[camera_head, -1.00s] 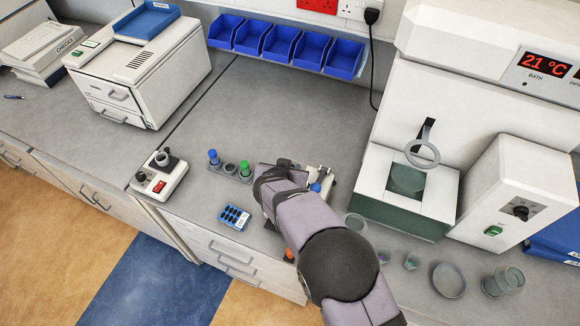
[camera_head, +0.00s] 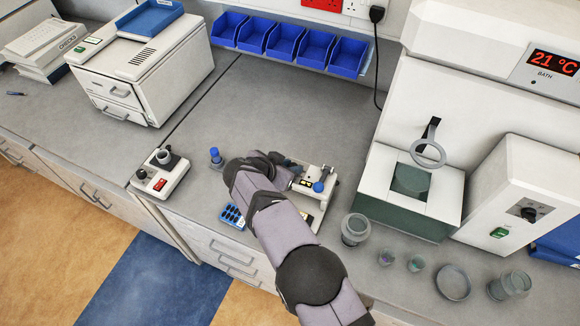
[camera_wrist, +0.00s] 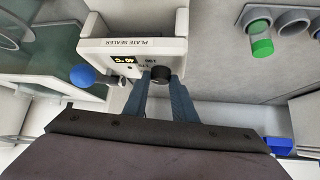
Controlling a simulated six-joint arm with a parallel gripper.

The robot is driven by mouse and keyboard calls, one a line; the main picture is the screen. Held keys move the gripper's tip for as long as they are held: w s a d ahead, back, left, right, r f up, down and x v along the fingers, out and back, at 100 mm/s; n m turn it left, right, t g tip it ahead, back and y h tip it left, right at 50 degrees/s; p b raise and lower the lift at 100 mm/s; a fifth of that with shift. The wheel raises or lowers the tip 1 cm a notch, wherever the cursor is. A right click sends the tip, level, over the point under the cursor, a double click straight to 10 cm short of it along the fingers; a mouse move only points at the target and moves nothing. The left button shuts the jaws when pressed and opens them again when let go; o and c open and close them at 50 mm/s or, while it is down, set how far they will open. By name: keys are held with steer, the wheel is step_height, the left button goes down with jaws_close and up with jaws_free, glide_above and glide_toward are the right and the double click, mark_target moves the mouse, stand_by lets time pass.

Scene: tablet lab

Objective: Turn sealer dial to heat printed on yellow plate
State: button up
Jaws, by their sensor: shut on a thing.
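The plate sealer (camera_head: 322,178) is a small white machine with a blue ball knob, partly behind my arm in the head view. In the wrist view its front, the plate sealer panel (camera_wrist: 118,44), shows upside down, with a small lit display (camera_wrist: 124,60) whose digits look like 40 °C. The black sealer dial (camera_wrist: 161,73) sits beside the display. My gripper (camera_wrist: 160,80) has its blue fingers closed around the dial, one on each side. In the head view my gripper (camera_head: 290,164) reaches the sealer's left side. I cannot make out a yellow plate.
A blue tube (camera_head: 215,157) stands left of my arm; a green-capped tube (camera_wrist: 262,46) shows in the wrist view. A blue keypad-like block (camera_head: 232,216) is partly covered by my arm. Glass jars (camera_head: 355,229) stand to the right. The bench behind is clear.

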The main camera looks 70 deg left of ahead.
steer(key=shift+a+r, duration=0.1)
steer(key=shift+r, duration=0.1)
steer(key=o, duration=1)
steer(key=shift+o, duration=0.2)
steer(key=shift+f, duration=0.1)
steer(key=b+v, duration=0.3)
steer(key=v, duration=0.4)
